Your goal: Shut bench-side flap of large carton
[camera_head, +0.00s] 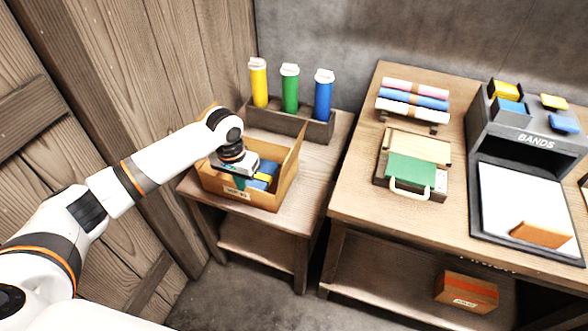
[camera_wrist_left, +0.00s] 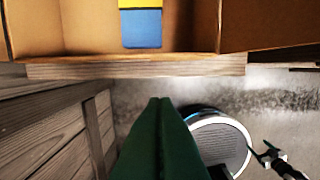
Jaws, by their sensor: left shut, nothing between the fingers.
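The large carton (camera_head: 236,190) stands open on a small wooden side table, with blue and yellow items inside. Its flap on the bench side (camera_head: 289,168) stands up and leans outward at the carton's right. My left gripper (camera_head: 238,182) is shut and empty, over the carton's left part in the head view; the wrist hides part of the carton. In the left wrist view its dark green fingers (camera_wrist_left: 160,105) are together, below the carton's edge (camera_wrist_left: 125,58) in the picture.
A rack (camera_head: 300,124) with yellow, green and blue tubes stands behind the carton. The wooden bench (camera_head: 355,205) is to the right, across a narrow gap, with rolls, a green-topped box and a BANDS unit (camera_head: 530,135). A small carton (camera_head: 466,291) sits on its lower shelf.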

